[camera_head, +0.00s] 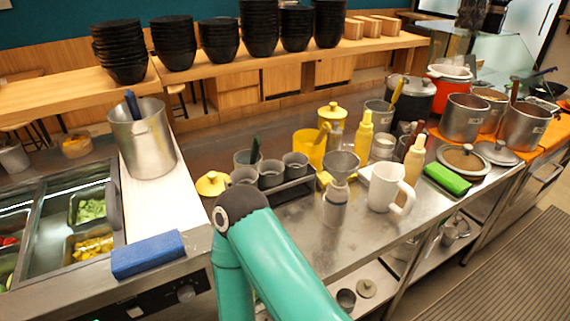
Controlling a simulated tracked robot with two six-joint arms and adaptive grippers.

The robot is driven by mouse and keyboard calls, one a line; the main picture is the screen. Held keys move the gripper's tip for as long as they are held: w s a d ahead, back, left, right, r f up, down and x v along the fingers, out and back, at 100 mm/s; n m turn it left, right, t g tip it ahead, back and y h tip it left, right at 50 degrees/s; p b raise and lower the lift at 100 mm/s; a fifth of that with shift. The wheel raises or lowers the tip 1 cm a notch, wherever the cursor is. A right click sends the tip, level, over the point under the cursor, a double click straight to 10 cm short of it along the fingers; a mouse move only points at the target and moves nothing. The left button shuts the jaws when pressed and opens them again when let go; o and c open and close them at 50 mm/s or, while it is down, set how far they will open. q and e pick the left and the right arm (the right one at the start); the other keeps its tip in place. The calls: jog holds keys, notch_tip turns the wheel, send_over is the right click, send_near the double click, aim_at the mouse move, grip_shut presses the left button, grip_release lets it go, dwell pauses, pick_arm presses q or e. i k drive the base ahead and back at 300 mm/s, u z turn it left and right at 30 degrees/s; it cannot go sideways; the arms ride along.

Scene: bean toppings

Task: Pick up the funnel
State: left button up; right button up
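The grey metal funnel (342,164) is near the middle of the steel counter, wide mouth up. It appears to sit in or just behind the top of a grey-white bottle-like container (335,210); I cannot tell whether they touch. A white mug-like pitcher (382,187) stands just right of it. One of my teal arms rises from the bottom edge, its bent joint left of the funnel. Neither gripper is in view.
A black tray (287,191) with grey cups lies left of the funnel. A yellow container (309,148) and yellow bottles (364,133) stand behind. A green sponge (446,178) and pots (464,118) are at right. A blue block (148,254) lies at left.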

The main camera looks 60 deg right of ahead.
aim_at(341, 165)
jog(key=z, duration=0.6)
jog(key=i, duration=0.15)
jog(key=u, duration=2)
jog(key=k, duration=1.35)
jog(key=z, duration=0.65)
jog(key=k, duration=0.7)
jog(key=z, duration=0.65)
jog(key=i, duration=0.65)
jog(key=z, duration=0.05)
